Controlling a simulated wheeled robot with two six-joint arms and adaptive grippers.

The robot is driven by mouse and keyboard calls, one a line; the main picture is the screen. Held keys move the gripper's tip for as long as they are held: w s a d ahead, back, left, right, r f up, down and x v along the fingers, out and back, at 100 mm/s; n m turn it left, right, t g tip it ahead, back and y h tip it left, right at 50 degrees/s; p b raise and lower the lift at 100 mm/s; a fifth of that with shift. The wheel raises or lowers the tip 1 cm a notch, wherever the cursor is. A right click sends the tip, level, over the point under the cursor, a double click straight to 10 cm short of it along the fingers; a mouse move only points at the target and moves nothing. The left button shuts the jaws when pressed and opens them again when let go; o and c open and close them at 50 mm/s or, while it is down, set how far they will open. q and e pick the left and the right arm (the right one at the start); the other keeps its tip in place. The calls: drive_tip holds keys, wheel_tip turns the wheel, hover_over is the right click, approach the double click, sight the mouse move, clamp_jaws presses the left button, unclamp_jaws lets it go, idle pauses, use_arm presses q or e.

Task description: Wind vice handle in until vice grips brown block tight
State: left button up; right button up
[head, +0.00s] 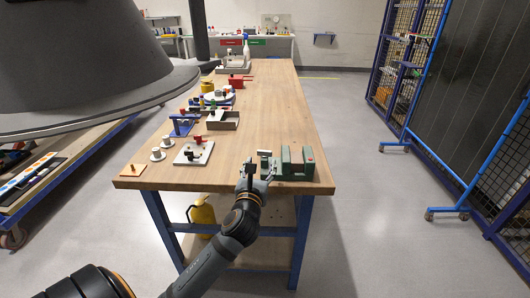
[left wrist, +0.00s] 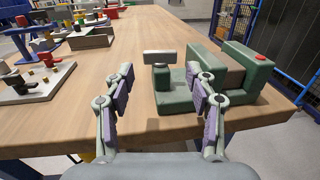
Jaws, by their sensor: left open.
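The green vice (head: 298,172) stands at the near right corner of the wooden table; it also shows in the left wrist view (left wrist: 247,90). The brown block (left wrist: 229,72) sits between its upright green jaws; I cannot tell how tightly they touch it. The grey vice handle (left wrist: 160,58) is a flat crossbar at the left end of the vice. My left gripper (head: 259,167) is open and empty at the handle end. In the left wrist view its two fingers (left wrist: 165,92) are spread, with the handle beyond and between them. My right gripper is not seen.
The wooden table (head: 270,110) has clear room behind the vice. A white plate with a red knob (head: 197,150), white round pieces and a grey open box (head: 223,121) stand to the left. A blue stand (head: 184,124) is farther left.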

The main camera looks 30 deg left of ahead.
sight(264, 153)
use_arm(q)
drive_tip(key=x, duration=0.7)
drive_tip(key=shift+w+a+f, duration=0.1)
drive_tip(key=shift+w, duration=0.2)
drive_tip(key=shift+c, duration=0.4)
